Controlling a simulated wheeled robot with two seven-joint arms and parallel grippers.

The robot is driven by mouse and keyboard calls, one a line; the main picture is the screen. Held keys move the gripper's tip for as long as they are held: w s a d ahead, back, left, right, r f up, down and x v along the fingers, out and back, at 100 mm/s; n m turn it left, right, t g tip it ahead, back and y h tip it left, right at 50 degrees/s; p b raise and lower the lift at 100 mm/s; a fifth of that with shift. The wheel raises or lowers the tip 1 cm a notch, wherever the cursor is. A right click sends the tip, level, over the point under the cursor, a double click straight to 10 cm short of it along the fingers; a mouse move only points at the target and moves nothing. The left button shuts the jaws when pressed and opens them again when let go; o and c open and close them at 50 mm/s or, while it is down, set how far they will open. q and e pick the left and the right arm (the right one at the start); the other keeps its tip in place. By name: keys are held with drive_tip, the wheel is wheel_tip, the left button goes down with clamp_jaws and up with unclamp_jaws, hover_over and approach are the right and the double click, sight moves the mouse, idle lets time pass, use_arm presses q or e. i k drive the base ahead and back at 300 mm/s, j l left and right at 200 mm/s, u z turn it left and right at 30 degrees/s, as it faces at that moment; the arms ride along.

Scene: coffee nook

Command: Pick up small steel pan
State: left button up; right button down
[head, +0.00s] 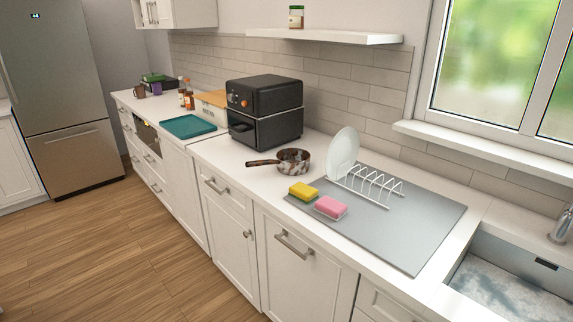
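A small pan (293,161) stands upright on the white counter, right of the black oven-like appliance and left of the grey mat. Its outside looks mottled brown and grey, and its inside looks grey. Its dark reddish handle (262,163) points left, toward the counter's front edge. Nothing covers the pan. Neither of my grippers shows in the head view.
A black appliance (265,111) stands behind and left of the pan. A yellow sponge (303,191), a pink sponge (330,206) and a white rack (376,186) with a plate (343,152) are on the grey mat (420,222). A sink (509,299) is at right. Floor (120,235) is clear.

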sight(277, 163)
drive_tip(key=z, duration=1.7)
drive_tip(key=u, duration=1.7)
drive_tip(key=i+j+z, duration=0.25)
drive_tip(key=i+j, duration=0.2)
drive_tip(key=j, duration=0.25)
drive_tip(key=i+j+z, duration=0.15)
drive_tip(key=j, duration=0.2)
drive_tip(key=i+j+z, duration=0.15)
drive_tip(key=j, duration=0.25)
drive_tip(key=i+j+z, duration=0.15)
drive_tip(key=j, duration=0.25)
drive_tip(key=i, duration=0.05)
